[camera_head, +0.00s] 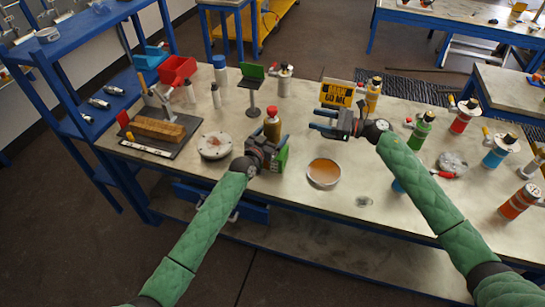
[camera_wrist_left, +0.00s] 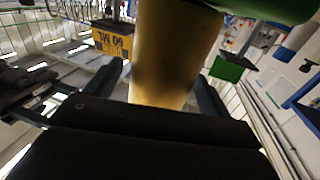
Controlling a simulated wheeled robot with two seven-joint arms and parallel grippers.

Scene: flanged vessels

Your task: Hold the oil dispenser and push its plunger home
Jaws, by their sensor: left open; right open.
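The oil dispenser, which I take to be the amber bottle with a red top (camera_head: 272,124), stands upright near the table's middle. My left gripper (camera_head: 266,147) is open at its near side and hides its lower part. In the left wrist view the amber body (camera_wrist_left: 172,55) fills the space between the spread fingers (camera_wrist_left: 160,88). I cannot tell whether either finger touches it. My right gripper (camera_head: 322,121) is open and empty, to the right of the dispenser, with its fingers pointing left toward it. The plunger's travel is too small to judge.
A round dish of amber stuff (camera_head: 324,172) lies right of my left gripper. A round metal flange (camera_head: 215,145) lies to its left. A yellow sign (camera_head: 337,94) stands behind my right gripper. A green panel on a stand (camera_head: 252,76) rises behind the dispenser. Several coloured bottles stand at the right.

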